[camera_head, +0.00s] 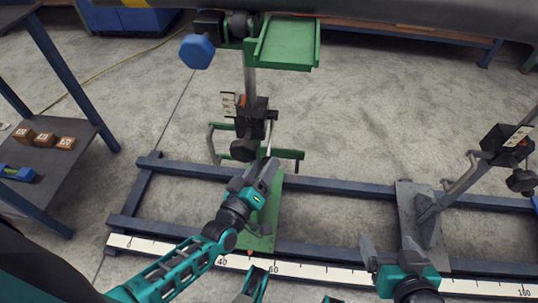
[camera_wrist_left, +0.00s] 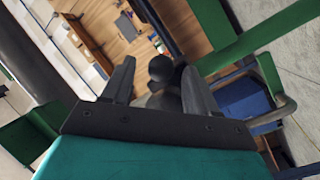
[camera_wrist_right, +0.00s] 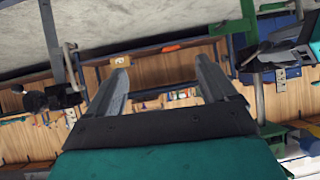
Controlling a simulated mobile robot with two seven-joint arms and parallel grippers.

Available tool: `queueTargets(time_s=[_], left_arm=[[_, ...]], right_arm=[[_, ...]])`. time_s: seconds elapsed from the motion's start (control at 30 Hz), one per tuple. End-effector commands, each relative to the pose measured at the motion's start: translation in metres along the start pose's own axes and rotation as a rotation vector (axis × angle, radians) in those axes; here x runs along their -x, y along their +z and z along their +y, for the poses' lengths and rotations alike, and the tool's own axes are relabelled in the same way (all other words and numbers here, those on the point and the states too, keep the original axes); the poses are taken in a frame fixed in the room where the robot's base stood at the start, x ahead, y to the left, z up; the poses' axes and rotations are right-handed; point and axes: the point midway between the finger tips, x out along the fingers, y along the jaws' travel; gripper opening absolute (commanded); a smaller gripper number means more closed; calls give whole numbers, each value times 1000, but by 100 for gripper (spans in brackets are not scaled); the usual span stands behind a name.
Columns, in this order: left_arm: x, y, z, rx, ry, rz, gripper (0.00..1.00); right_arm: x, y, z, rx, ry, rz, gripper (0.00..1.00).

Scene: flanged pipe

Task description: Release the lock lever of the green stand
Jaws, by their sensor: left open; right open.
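The green stand has a green base plate (camera_head: 262,215), a post and a green top cradle (camera_head: 287,42). A black clamp block (camera_head: 257,118) sits on its post, with a dark rounded lever knob (camera_head: 243,150) below it. My left gripper (camera_head: 268,168) is open just below and right of the knob. In the left wrist view a dark knob (camera_wrist_left: 160,70) shows between the spread fingers (camera_wrist_left: 158,82); contact cannot be told. My right gripper (camera_head: 388,245) is open and empty, low at the right; its spread fingers also show in the right wrist view (camera_wrist_right: 160,75).
A grey pipe (camera_head: 400,15) crosses above the stand. A blue knob (camera_head: 197,51) juts left of the cradle. A second stand with a grey base (camera_head: 420,215) and black clamp (camera_head: 507,143) is at right. Blue rails and a white scale (camera_head: 330,276) run across the front. A shelf (camera_head: 50,170) stands left.

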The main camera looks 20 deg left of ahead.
Motion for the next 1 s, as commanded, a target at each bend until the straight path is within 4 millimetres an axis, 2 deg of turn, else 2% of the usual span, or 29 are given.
queueTargets(time_s=[0.03, 0.2, 0.4, 0.63, 0.87, 1.0], left_arm=[[14, -1, 1, 0, -3, -5, 58], [51, -1, 1, -2, -1, -4, 58], [78, 0, 1, 0, 0, -2, 58], [86, 0, 1, 0, 2, 1, 58], [86, 0, 1, 1, 1, 1, 57], [79, 0, 0, 16, -7, 13, 57]], right_arm=[[3, -4, 0, 0, 2, 2, 85], [4, -2, 2, 0, 8, -5, 85], [6, -3, 3, 0, 10, -7, 85], [7, -3, 3, -1, 10, -8, 85], [7, -3, 3, -1, 10, -8, 85], [7, -3, 3, -1, 10, -7, 85]])
